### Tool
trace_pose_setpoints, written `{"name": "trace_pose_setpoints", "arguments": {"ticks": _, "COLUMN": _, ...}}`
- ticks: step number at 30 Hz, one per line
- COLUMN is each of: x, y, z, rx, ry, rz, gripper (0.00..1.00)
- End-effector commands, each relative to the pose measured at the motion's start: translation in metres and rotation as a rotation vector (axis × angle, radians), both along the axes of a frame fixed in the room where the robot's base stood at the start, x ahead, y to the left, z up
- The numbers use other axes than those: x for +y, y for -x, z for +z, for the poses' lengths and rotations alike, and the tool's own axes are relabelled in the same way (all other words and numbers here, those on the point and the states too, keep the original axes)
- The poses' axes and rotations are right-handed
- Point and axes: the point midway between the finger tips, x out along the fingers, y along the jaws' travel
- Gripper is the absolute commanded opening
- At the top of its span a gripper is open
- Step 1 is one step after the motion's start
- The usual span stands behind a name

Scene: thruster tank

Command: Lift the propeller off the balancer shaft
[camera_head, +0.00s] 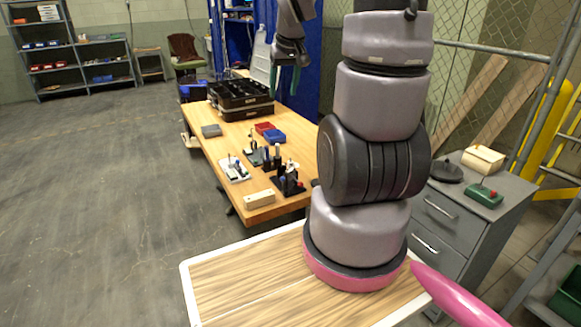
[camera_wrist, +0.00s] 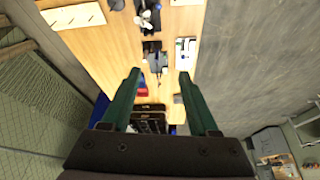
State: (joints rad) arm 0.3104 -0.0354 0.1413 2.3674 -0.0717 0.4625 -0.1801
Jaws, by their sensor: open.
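My gripper (camera_head: 286,80) hangs high above the wooden workbench (camera_head: 185,125). In the wrist view the gripper (camera_wrist: 160,82) shows two green fingers spread apart with nothing between them. A dark stand (camera_head: 290,184) with a small pale part at its top stands near the bench's front right edge; it looks like the balancer with the propeller. It also shows at the top of the wrist view (camera_wrist: 149,18), beyond the fingertips. It is too small to make out the shaft or how the propeller sits on it. The gripper is well apart from it.
A wooden block (camera_head: 259,199), a white tray (camera_head: 235,170) of small tools, a red bin (camera_head: 264,128), a blue bin (camera_head: 274,136) and a black organizer crate (camera_head: 242,110) share the bench. A grey drawer cabinet (camera_head: 452,228) stands at right. Open floor (camera_head: 110,180) lies left.

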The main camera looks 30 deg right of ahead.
Motion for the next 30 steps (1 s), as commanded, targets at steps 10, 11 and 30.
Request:
{"name": "trace_pose_setpoints", "arguments": {"ticks": 10, "x": -0.056, "y": -0.043, "z": -0.142, "rx": 0.101, "ry": 0.009, "rz": 0.132, "gripper": 0.60}}
{"name": "trace_pose_setpoints", "arguments": {"ticks": 11, "x": -0.059, "y": -0.044, "z": -0.151, "rx": 0.105, "ry": 0.007, "rz": 0.141, "gripper": 0.60}}
{"name": "trace_pose_setpoints", "arguments": {"ticks": 30, "x": -0.066, "y": -0.065, "z": -0.237, "rx": 0.111, "ry": -0.003, "rz": 0.177, "gripper": 0.60}}
